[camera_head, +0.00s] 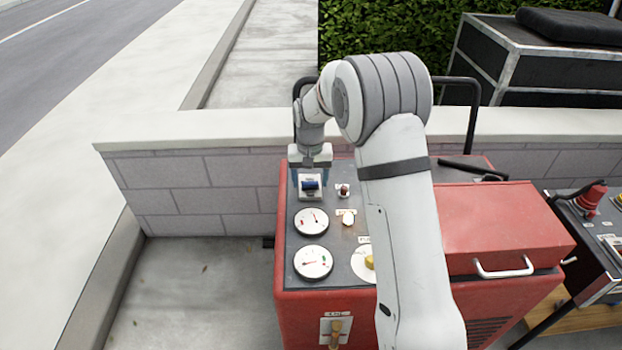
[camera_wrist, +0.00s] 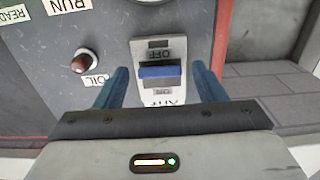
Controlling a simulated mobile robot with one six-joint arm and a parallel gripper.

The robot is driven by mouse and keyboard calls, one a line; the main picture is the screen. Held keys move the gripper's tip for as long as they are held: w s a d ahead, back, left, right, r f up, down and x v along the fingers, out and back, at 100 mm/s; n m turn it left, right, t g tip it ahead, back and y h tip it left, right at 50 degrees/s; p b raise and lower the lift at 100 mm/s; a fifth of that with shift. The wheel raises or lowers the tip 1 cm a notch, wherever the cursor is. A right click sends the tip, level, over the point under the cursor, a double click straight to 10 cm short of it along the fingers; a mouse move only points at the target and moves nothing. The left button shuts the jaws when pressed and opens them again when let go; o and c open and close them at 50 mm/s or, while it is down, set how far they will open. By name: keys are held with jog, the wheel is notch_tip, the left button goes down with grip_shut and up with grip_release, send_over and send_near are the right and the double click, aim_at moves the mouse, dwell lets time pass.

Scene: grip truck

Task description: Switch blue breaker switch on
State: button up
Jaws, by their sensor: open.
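The blue breaker switch (camera_head: 310,185) sits on a light plate at the far left corner of the red machine's dark panel. In the wrist view the blue switch (camera_wrist: 160,76) lies between marks reading OFF and ON, which appear upside down. My gripper (camera_head: 311,172) is over the switch plate. In the wrist view its two blue fingers (camera_wrist: 160,80) stand apart, one on each side of the plate, with nothing held. I cannot tell whether the fingers touch the panel. My palm hides the lower part of the plate.
A red-brown indicator labelled OIL (camera_wrist: 86,61) is beside the plate. Two round gauges (camera_head: 311,222) and a yellow knob (camera_head: 370,262) are on the same panel. A low block wall (camera_head: 190,185) runs behind the machine. My arm covers part of the machine.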

jog(key=shift+c, duration=0.2)
jog(key=c, duration=0.9)
jog(key=shift+d, duration=0.1)
jog(key=shift+c, duration=0.2)
